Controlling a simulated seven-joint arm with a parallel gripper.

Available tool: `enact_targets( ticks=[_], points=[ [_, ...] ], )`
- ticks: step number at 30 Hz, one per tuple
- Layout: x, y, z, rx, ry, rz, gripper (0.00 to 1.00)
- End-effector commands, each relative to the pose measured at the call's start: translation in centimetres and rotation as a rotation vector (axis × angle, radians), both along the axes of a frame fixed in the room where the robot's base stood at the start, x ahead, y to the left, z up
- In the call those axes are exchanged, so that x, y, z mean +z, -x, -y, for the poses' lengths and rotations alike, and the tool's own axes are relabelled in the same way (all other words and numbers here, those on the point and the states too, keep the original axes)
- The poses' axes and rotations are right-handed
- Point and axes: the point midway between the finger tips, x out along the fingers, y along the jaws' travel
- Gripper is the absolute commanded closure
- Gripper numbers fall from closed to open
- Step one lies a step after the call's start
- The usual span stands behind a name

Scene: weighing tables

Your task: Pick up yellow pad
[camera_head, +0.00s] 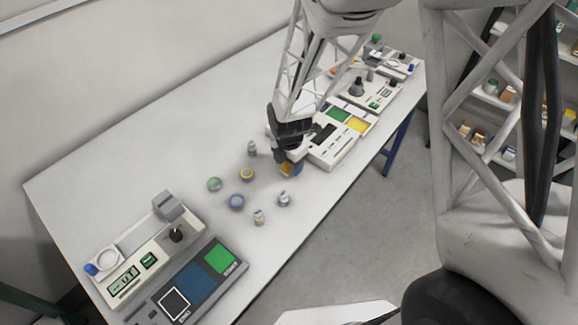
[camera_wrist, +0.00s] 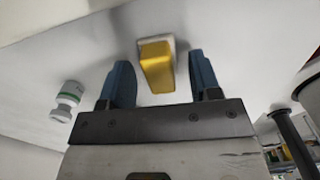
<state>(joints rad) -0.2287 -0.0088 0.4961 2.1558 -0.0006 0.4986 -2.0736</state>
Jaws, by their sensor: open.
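The yellow pad (camera_wrist: 157,66) is a small yellow block on a pale base, seen in the wrist view between and just beyond my fingertips. My gripper (camera_wrist: 160,80) is open, with one blue finger on each side of the pad and visible gaps to it. In the head view my gripper (camera_head: 289,166) is low over the table, and the yellow pad (camera_head: 286,170) shows partly, largely hidden by the fingers.
On the white table (camera_head: 120,170), several small weights and round discs lie left of and below my gripper, including a blue ring (camera_head: 237,202) and a grey weight (camera_head: 252,148). A scale panel (camera_head: 335,140) stands close on the right. Another scale (camera_head: 140,260) is at front left.

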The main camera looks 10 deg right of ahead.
Motion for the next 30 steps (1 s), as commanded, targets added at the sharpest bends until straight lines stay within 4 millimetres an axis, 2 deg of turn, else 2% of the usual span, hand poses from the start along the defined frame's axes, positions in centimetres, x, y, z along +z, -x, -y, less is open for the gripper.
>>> enact_targets(
  ticks=[18,20,27,30],
  points=[
    [-0.36,-0.02,-0.01,0.0,0.0,0.0,0.43],
    [-0.35,-0.01,0.0,0.0,0.0,0.0,0.49],
    [-0.35,-0.01,-0.01,0.0,0.0,0.0,0.85],
    [-0.35,-0.02,-0.01,0.0,0.0,0.0,0.88]
  ],
)
